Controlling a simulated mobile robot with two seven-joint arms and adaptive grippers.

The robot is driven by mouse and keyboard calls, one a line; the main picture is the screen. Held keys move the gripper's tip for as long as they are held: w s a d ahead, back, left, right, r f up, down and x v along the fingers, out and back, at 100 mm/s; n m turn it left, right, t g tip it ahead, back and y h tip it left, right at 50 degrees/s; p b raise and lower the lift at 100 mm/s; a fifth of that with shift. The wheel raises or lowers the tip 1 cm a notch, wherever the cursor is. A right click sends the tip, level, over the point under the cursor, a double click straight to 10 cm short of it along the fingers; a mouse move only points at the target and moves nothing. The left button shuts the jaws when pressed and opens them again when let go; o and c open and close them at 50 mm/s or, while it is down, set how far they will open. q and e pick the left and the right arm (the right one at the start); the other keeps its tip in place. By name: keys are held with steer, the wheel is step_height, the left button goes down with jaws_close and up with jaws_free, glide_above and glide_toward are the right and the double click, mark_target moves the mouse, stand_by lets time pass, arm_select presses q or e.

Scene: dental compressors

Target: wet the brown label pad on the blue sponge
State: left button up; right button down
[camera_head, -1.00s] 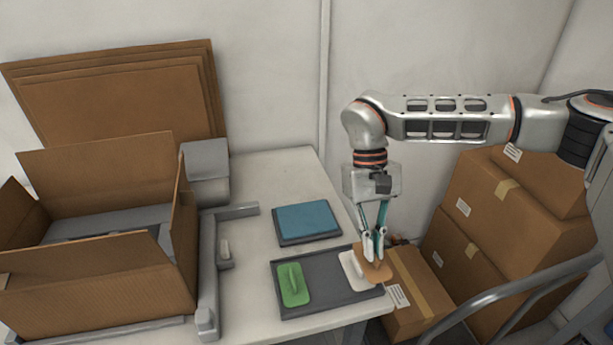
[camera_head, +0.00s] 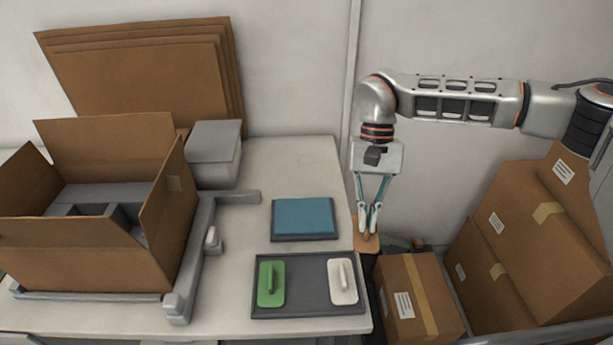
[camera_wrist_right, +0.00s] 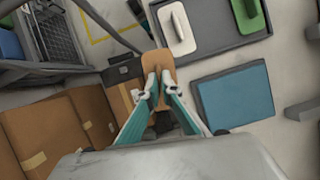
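My right gripper (camera_head: 369,228) is shut on the brown label pad (camera_head: 367,244), which hangs below the fingertips beside the table's right edge. In the right wrist view the brown pad (camera_wrist_right: 158,66) shows between and beyond the fingertips (camera_wrist_right: 159,88). The blue sponge (camera_head: 303,217) lies flat in a dark shallow tray on the table, to the left of the gripper. The pad is apart from the sponge. The sponge also shows in the right wrist view (camera_wrist_right: 236,97), right of the fingers. My left gripper is not in view.
A dark grey tray (camera_head: 309,300) in front of the sponge holds a green pad (camera_head: 271,284) and a white pad (camera_head: 343,282), both with handles. An open cardboard box (camera_head: 92,262) stands at left beside a grey frame. Closed boxes (camera_head: 412,297) stand right of the table.

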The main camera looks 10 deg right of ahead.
steer(key=w+a+r+m+t+y+p, duration=0.15)
steer(key=w+a+m+t+p, duration=0.35)
steer(key=m, duration=0.8)
steer(key=w+a+r+m+t+p, duration=0.25)
steer(key=w+a+m, duration=0.3)
steer(key=m, duration=0.65)
steer(key=shift+t+h, duration=0.25)
steer(key=shift+s+a+f+b, duration=0.15)
steer(key=shift+f+b, duration=0.4)
steer(key=shift+f, duration=0.5)
steer(key=shift+s+a+f+b, duration=0.15)
steer(key=shift+f+b, duration=0.35)
steer(key=shift+f, duration=0.5)
steer(key=shift+w+f+b, duration=0.1)
steer(key=shift+f+b, duration=0.35)
steer(key=shift+f, duration=0.5)
steer(key=shift+f+b, duration=0.35)
steer(key=shift+f, duration=0.1)
steer(key=shift+r, duration=0.1)
steer(key=shift+r+p, duration=0.7)
steer(key=shift+r, duration=0.45)
step_height(320, 180, up, 5)
steer(key=shift+f+p, duration=0.2)
steer(key=shift+p, duration=0.7)
